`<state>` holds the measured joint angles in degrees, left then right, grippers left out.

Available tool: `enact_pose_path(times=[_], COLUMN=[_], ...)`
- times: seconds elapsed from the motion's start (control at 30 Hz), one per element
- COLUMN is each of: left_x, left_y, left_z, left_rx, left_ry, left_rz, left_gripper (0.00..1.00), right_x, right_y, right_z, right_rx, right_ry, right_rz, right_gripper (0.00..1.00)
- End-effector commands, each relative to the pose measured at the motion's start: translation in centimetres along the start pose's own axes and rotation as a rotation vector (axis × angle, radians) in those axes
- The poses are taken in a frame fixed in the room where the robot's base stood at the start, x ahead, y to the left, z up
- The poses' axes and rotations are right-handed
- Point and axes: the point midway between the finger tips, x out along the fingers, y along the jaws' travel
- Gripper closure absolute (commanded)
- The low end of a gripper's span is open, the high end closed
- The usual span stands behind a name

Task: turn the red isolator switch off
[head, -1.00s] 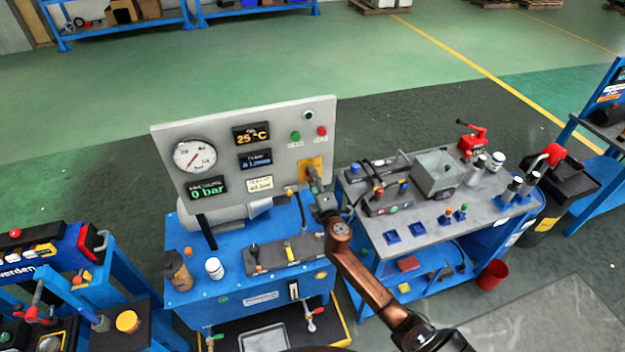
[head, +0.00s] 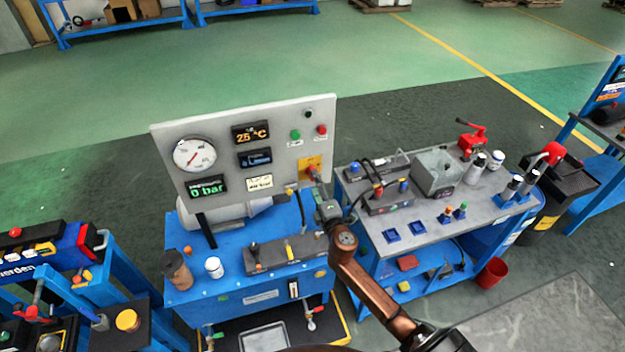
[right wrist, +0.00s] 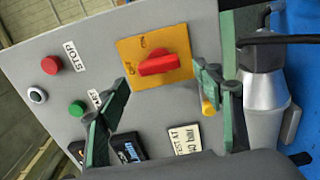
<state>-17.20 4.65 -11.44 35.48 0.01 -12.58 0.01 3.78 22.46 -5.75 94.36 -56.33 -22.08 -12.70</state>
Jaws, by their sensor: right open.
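The red isolator switch (right wrist: 158,64) sits on a yellow plate (right wrist: 182,43) on the grey panel. In the right wrist view its handle lies nearly level across the plate. Small dark labels on the plate are too blurred to read surely. In the head view the yellow plate (head: 308,163) is at the panel's lower right, partly covered by my right gripper (head: 316,179). In the right wrist view my right gripper (right wrist: 160,78) is open, with one green-padded finger on each side of the switch and a gap to the handle. Touch with the panel cannot be told. My left gripper is out of view.
Red (right wrist: 51,65) and green (right wrist: 77,108) buttons sit near the switch. A silver cylindrical fitting (right wrist: 264,90) stands close by the right finger. A gauge (head: 195,155) and displays fill the panel's left. A blue-legged bench (head: 440,215) with parts stands right of it.

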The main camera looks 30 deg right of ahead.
Motion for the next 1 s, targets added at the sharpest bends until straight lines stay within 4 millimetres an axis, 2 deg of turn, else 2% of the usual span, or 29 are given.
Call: enact_pose_path(times=[0.03,0.2,0.4,0.6,1.0], left_x=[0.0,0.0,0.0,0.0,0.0], left_y=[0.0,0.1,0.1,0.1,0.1], left_z=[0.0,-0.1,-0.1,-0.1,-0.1], left_rx=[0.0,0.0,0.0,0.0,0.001], left_ry=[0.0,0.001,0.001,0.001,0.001], left_rz=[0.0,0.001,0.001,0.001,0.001], left_gripper=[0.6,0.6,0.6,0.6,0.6], right_x=[-1.3,-4.7,-7.3,-8.1,-8.0], right_y=[-0.2,-0.1,-0.1,0.0,0.0], right_z=[0.0,0.0,-0.1,-0.1,-0.1], right_rx=[0.0,0.001,0.001,0.0,0.0], right_ry=[0.001,0.001,0.001,0.001,0.001], right_rz=[-0.003,-0.002,-0.002,0.0,0.0], right_gripper=[0.39,0.39,0.39,0.39,0.39])
